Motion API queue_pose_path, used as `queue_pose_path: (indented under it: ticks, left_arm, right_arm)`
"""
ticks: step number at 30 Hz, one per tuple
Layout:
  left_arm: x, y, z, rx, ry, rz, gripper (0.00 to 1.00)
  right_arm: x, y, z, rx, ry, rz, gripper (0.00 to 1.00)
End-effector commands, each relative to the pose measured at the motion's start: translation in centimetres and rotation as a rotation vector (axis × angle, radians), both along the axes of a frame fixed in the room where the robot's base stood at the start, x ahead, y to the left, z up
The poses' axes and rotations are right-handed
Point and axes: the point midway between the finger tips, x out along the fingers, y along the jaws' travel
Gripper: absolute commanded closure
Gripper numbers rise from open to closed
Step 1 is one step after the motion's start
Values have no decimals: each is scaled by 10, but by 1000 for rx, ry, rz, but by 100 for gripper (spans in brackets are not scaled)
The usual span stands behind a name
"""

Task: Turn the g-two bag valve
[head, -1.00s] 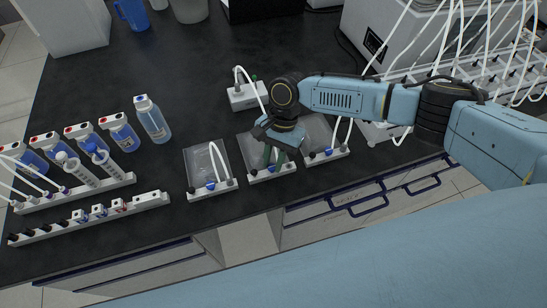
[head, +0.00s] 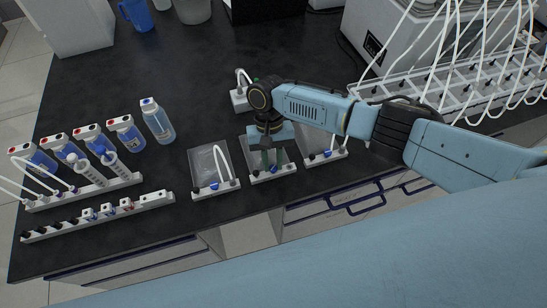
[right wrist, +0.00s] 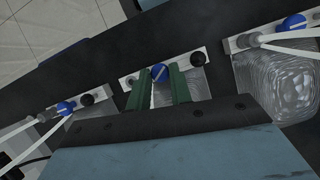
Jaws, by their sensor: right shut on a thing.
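Three clear gas bags lie in a row, each with a white bar and a blue valve at its front. My right gripper (head: 269,160), with green fingers, points down at the middle bag (head: 287,157). In the right wrist view its fingers (right wrist: 157,84) are shut on the middle bag's blue valve (right wrist: 159,72), one on each side. The middle bar (head: 275,175) also carries a black knob (right wrist: 189,59). No label naming the bags is readable. My left gripper is not in view.
The left bag (head: 207,163) and right bag (head: 320,140) with white tubes stand close on both sides. A small white block with a tube (head: 240,100) is behind. Bottles (head: 157,122) and valve racks (head: 100,215) are at left. The dark bench behind is mostly clear.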

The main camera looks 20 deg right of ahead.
Motion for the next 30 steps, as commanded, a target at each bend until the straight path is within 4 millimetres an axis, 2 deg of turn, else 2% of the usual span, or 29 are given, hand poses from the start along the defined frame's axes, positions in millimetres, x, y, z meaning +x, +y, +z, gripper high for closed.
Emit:
queue_pose_path:
  ticks: [18, 30]
  left_arm:
    - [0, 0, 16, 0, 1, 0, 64]
    - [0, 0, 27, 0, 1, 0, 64]
  right_arm:
    - [-1, 6, 2, 2, 0, 580, 100]
    - [-2, 8, 1, 3, 0, 855, 100]
